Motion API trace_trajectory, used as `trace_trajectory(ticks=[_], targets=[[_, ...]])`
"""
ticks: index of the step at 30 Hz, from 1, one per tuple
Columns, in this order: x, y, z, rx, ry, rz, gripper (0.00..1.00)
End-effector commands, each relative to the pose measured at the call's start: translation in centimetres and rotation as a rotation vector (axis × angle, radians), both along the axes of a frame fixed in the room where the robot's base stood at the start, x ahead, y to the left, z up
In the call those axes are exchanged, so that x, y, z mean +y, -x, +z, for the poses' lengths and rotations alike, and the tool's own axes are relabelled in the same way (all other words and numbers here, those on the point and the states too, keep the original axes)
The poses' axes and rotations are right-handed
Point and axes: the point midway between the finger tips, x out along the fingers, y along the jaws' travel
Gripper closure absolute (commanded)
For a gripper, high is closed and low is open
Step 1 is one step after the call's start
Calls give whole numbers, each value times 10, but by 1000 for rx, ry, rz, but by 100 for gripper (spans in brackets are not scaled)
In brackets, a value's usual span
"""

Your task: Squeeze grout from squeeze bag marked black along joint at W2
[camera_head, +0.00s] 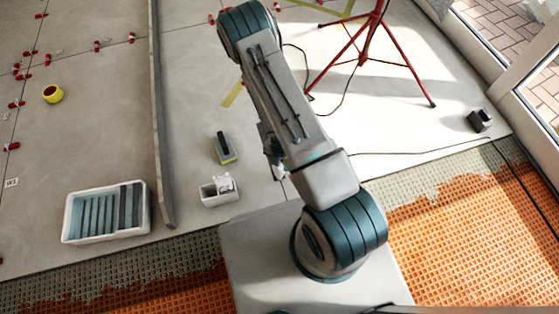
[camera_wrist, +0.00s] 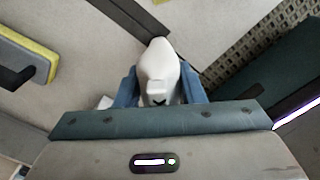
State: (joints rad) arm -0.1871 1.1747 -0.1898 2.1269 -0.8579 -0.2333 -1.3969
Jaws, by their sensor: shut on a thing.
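My gripper (camera_wrist: 158,90) is shut on a white squeeze bag (camera_wrist: 158,62), which sits between its two blue fingers in the wrist view. A small dark mark shows on the bag's near end, but I cannot read it as a word. In the head view my arm hides most of the gripper; a small white piece (camera_head: 278,172), likely the bag, shows at the arm's left side above the floor. A label W1 (camera_head: 11,182) lies on the tiles at the far left. I cannot make out a W2 label or its joint.
A white box (camera_head: 205,196) with white items and a yellow-edged float (camera_head: 226,157) lie left of my arm. Red clips dot the tiles.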

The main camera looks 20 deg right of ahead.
Motion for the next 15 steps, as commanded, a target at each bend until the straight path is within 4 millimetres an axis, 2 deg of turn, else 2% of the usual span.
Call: trace_trajectory(ticks=[15], targets=[[0,12,-1,1,1,0,100]])
